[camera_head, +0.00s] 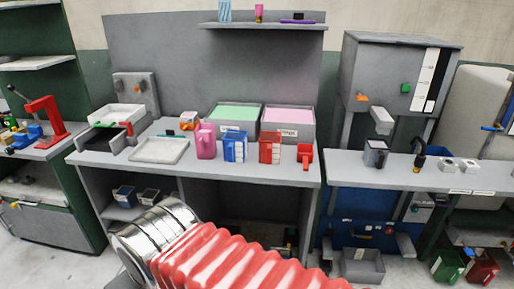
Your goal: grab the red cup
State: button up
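Two red vessels stand on the grey bench in the middle of the camera_head view. One is a red square-sided container (270,149) with pale markings. The other is a smaller red cup (305,154) with a handle-like part, just to its right near the bench's right end. I cannot tell for sure which one the task means. Both look upright, and nothing touches them from above. My arm's red ribbed sleeve and shiny metal joint fill the bottom of the view, below the bench. My gripper is out of view.
A blue container (235,147) and a pink jug (205,141) stand left of the red ones. Bins with green (236,115) and pink (287,116) contents stand close behind. A shelf (263,26) hangs above. A pale tray (160,151) lies further left.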

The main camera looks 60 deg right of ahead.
aim_at(270, 150)
jog(key=z, duration=0.3)
jog(key=i, duration=0.85)
jog(key=z, duration=0.45)
jog(key=i, duration=0.6)
jog(key=z, duration=0.35)
